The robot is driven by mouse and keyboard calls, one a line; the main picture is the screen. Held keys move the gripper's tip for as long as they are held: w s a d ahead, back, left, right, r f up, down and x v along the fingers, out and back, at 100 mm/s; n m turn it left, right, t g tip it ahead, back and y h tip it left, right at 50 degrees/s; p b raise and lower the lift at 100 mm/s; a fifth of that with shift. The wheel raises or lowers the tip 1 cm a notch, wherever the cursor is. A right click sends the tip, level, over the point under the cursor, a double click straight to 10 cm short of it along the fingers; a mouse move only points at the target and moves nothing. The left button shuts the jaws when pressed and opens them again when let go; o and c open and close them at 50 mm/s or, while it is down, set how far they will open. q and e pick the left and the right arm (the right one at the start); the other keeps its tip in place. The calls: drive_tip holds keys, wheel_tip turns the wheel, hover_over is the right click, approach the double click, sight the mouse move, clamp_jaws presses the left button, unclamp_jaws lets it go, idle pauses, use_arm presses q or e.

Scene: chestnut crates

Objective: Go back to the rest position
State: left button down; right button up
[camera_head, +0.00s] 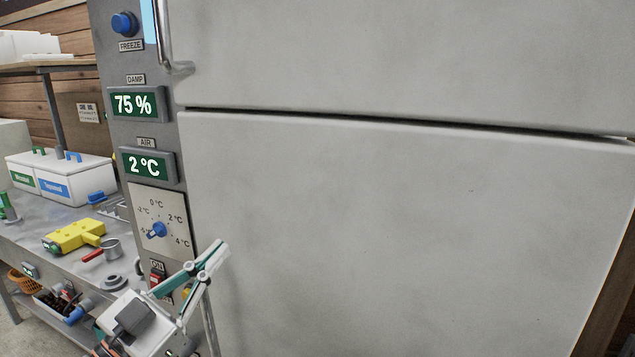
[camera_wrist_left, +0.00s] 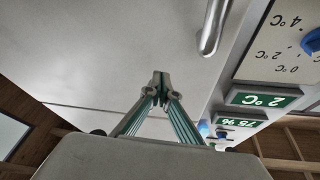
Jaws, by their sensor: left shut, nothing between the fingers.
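My left gripper (camera_head: 215,257) is in the lower part of the head view, in front of the lower left edge of the big grey cabinet (camera_head: 400,230). Its fingers are shut with nothing between them. In the left wrist view the fingertips (camera_wrist_left: 160,78) meet, with the pale cabinet face (camera_wrist_left: 110,45) behind them. The gripper is below and right of the temperature dial (camera_head: 176,212), whose blue knob (camera_head: 158,230) points to the lower left. It appears apart from the knob. My right gripper shows in neither view.
The cabinet's side panel has a 75 % display (camera_head: 134,104), a 2 °C display (camera_head: 146,166) and a red switch (camera_head: 156,281), partly hidden by my gripper. A metal handle (camera_head: 163,40) sticks out above.

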use_arm(q)
drive_tip(key=f+g+y, duration=0.1)
drive_tip(key=f+y, duration=0.1)
drive_tip(key=f, duration=0.3)
drive_tip(key=s+a+f+g+y, duration=0.1)
drive_tip(key=f, duration=0.5)
drive_tip(key=a+f+g+y, duration=0.1)
drive_tip(key=f+y, duration=0.1)
drive_tip(key=f, duration=0.4)
drive_tip(key=shift+s+a+f+g+y, duration=0.25)
drive_tip(key=shift+g+y, duration=0.05)
drive_tip(key=shift+g, duration=0.1)
drive_tip(key=s+a+f+n+g+y, duration=0.2)
drive_tip(key=s+a+f+g+y, duration=0.75)
drive_tip(key=s+a+f, duration=0.85)
drive_tip(key=w+d+f+n+t+h, duration=0.3)
drive_tip(key=d+f+t+h, duration=0.2)
drive_tip(key=d+f, duration=0.9)
drive_tip(key=d+h, duration=0.1)
drive_tip(key=d, duration=0.1)
drive_tip(key=shift+d+f, duration=0.35)
